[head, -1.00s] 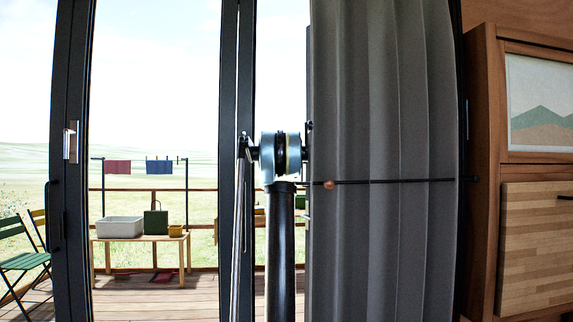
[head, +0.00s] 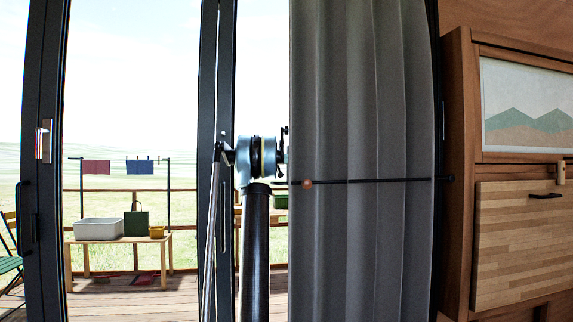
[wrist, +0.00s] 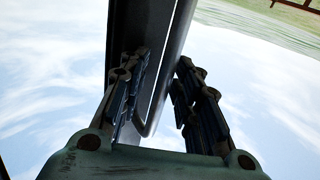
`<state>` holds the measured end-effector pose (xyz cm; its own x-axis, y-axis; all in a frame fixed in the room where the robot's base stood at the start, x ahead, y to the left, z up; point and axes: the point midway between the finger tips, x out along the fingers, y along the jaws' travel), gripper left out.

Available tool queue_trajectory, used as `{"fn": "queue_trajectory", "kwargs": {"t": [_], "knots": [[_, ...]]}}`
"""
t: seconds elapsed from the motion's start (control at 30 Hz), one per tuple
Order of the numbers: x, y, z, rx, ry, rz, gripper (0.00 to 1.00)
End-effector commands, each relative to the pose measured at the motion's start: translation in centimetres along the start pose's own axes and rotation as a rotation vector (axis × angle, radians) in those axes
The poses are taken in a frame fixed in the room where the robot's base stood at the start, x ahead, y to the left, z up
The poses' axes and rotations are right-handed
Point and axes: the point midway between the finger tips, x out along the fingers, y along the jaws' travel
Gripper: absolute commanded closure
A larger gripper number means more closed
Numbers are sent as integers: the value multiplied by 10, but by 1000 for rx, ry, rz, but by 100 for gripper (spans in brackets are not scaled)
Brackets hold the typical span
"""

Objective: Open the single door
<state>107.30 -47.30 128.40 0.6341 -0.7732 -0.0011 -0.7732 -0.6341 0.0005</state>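Glass doors with dark frames fill the left and middle of the head view. A dark upright door frame (head: 207,130) stands just left of my arm. Another upright at the left (head: 46,90) carries a metal latch plate (head: 44,141) and a dark handle (head: 25,215). In the wrist view, my gripper (wrist: 164,80) has its fingers spread around a dark frame edge with a round-ended bar (wrist: 150,125) between them. Gaps show beside the bar, and I cannot tell whether either finger touches it. My arm hides the gripper in the head view.
A grey curtain (head: 365,90), tied by a dark cord, hangs right of my arm. A wooden cabinet (head: 457,180) stands at the far right. Outside, a bench (head: 120,239) holds a white basin (head: 98,228) on a deck. A green chair (head: 10,262) is at the left edge.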

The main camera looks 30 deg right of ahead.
Motion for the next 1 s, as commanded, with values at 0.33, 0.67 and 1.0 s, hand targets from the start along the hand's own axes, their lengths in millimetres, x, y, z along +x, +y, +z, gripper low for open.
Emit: {"fn": "queue_trajectory", "kwargs": {"t": [0.33,0.67,1.0], "knots": [[-4,-2,0,0,0,-3,70],[-45,-2,0,-1,0,-4,70],[-97,-2,1,-1,0,-3,70]]}}
